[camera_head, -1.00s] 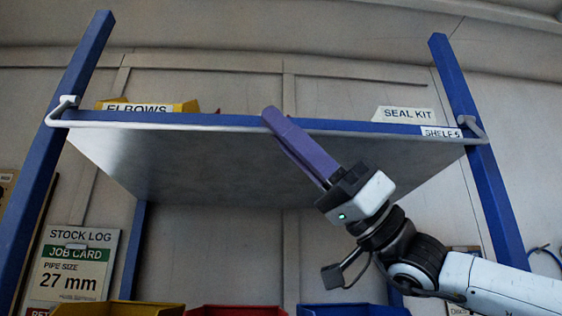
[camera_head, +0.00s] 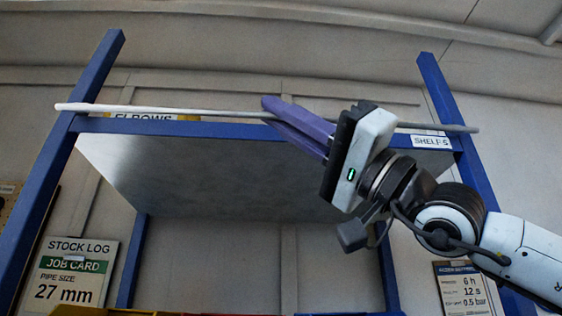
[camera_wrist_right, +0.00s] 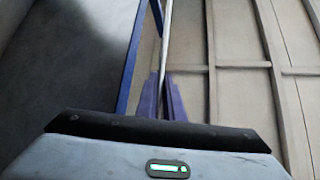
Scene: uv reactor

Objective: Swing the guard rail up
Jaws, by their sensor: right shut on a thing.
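The guard rail (camera_head: 190,110) is a thin pale bar that runs across the shelf front, just above the blue front edge of the shelf. Its ends lie at the two blue posts. My right gripper (camera_head: 268,108), with purple fingers, is shut on the rail near its middle, reaching up from the lower right. In the right wrist view the rail (camera_wrist_right: 167,40) runs away from between the purple fingers (camera_wrist_right: 163,100). My left gripper is not in view.
The shelf (camera_head: 230,170) has a grey underside and a SHELF 5 label (camera_head: 431,142) at right. A yellow ELBOWS bin (camera_head: 150,117) shows behind the rail. Blue posts (camera_head: 60,175) and (camera_head: 465,150) flank the shelf. Bins show at the bottom edge. A stock log sign (camera_head: 70,275) hangs at left.

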